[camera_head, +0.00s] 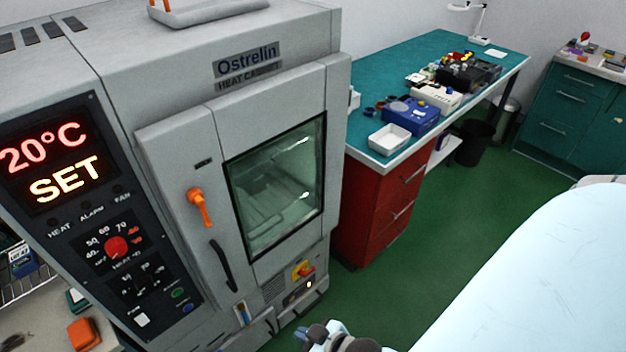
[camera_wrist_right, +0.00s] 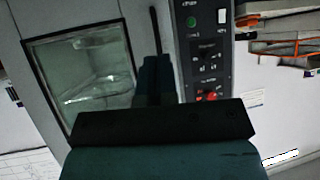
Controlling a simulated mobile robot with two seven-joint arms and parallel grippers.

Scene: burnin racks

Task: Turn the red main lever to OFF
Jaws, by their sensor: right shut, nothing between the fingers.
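The red main lever (camera_head: 306,271) sits on a yellow plate low on the front of the grey heat cabinet (camera_head: 295,90), below the glass door. Its exact turn is too small to tell. My right gripper (camera_head: 318,332) shows only in part at the bottom edge of the head view, in front of the cabinet and apart from the lever. In the right wrist view its fingers (camera_wrist_right: 155,75) are shut and empty, in front of the cabinet. The lever does not show clearly there. My left gripper is not in view.
The cabinet has an orange latch (camera_head: 200,207), a black door handle (camera_head: 221,265) and a red heat knob (camera_head: 117,247). The display (camera_head: 50,160) reads 20°C SET. A red drawer unit (camera_head: 375,210) stands right of the cabinet. Green floor (camera_head: 430,240) is clear beyond.

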